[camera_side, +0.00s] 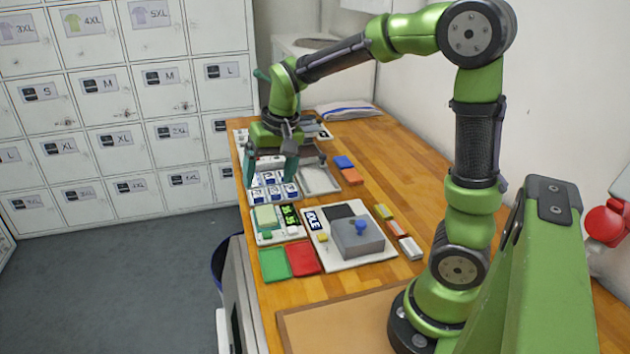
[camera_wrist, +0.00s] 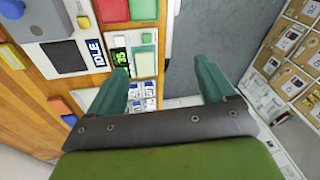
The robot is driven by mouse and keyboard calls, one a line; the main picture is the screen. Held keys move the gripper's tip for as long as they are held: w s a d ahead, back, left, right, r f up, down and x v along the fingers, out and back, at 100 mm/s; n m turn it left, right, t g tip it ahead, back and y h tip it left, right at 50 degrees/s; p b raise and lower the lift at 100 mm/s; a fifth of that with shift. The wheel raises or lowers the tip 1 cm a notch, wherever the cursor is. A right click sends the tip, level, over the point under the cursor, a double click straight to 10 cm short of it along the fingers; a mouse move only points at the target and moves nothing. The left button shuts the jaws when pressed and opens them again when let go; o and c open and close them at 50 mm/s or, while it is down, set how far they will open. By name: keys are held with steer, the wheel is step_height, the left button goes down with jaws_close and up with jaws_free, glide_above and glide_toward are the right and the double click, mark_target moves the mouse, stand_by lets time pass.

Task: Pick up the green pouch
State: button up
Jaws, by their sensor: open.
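A pale green, soft-edged flat piece (camera_side: 267,217) lies on a white device with a lit green display; it also shows in the wrist view (camera_wrist: 146,62). A brighter green flat square (camera_side: 274,264) lies at the table's near left edge and shows in the wrist view (camera_wrist: 144,9). I cannot tell for certain which is the green pouch. My gripper (camera_side: 272,172) points down with its fingers spread, above the tray of labelled cards at the far left. In the wrist view, nothing sits between the fingertips (camera_wrist: 160,66).
A red flat square (camera_side: 303,257) adjoins the green one. A white panel holds a grey box with a blue knob (camera_side: 361,227) and an IDLE sign (camera_side: 312,219). The card tray (camera_side: 271,190) lies under my gripper. Blue (camera_side: 344,162) and orange (camera_side: 353,176) blocks lie right.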

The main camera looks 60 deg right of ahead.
steer(key=m+g+h, duration=0.2)
glide_above(266, 214)
steer(key=s+a, duration=0.2)
step_height(266, 214, down, 2)
steer(key=f, duration=0.5)
steer(key=w+d+f, duration=0.1)
steer(key=f, duration=0.4)
steer(key=w+d+f, duration=0.1)
steer(key=f, duration=0.5)
steer(key=shift+c, duration=0.3)
steer(key=c, duration=1.2)
steer(key=shift+o, duration=0.2)
steer(key=shift+r, duration=0.1)
